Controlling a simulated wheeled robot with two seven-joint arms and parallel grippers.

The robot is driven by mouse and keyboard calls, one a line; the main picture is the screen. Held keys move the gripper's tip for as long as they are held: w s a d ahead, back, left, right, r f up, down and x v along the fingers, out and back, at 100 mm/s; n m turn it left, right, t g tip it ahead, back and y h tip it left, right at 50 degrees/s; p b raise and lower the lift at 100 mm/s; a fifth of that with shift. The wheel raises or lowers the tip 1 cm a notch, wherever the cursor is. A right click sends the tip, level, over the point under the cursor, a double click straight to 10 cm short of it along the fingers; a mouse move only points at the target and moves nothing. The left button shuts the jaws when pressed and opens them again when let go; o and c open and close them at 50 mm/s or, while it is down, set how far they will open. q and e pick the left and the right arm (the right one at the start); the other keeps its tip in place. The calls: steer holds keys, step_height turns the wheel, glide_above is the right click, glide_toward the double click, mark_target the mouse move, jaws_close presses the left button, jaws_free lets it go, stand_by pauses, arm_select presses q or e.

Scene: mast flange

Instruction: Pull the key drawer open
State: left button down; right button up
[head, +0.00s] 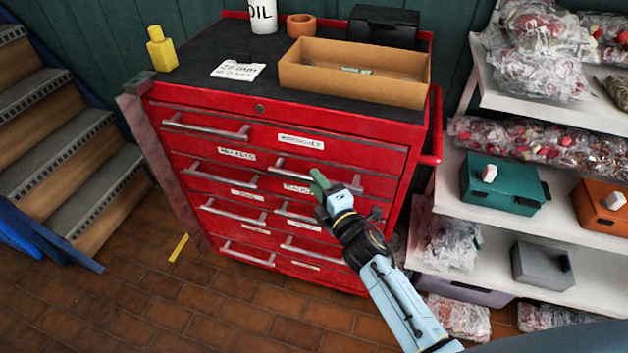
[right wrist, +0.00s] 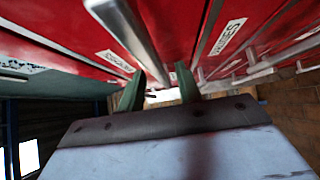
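A red tool chest (head: 364,158) stands in the middle of the head view, with several labelled drawers and long metal bar handles. All its drawers look shut. The labels are too blurred to tell surely which is the key drawer. My right gripper (head: 319,184) is at the chest's front, by a right-hand drawer handle (head: 290,167) below the wide top drawer. In the right wrist view its green fingers (right wrist: 160,88) stand apart, and a bar handle (right wrist: 128,32) runs towards the gap between them. I cannot tell whether the bar lies between the fingers. My left gripper is not in view.
On the chest top are an open cardboard box (head: 355,88), a black case (head: 384,26), a yellow bottle (head: 161,50) and a white oil container (head: 263,16). Shelves (head: 500,250) with bags and cases stand close on the right. Stairs (head: 55,150) are left. Brick floor lies in front.

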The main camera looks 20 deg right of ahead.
steer(key=shift+w+a, duration=0.2)
steer(key=shift+w, duration=0.9)
steer(key=c, duration=0.6)
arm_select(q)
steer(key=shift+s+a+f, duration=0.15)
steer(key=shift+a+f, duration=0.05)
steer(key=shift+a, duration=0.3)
arm_select(e)
jaws_close()
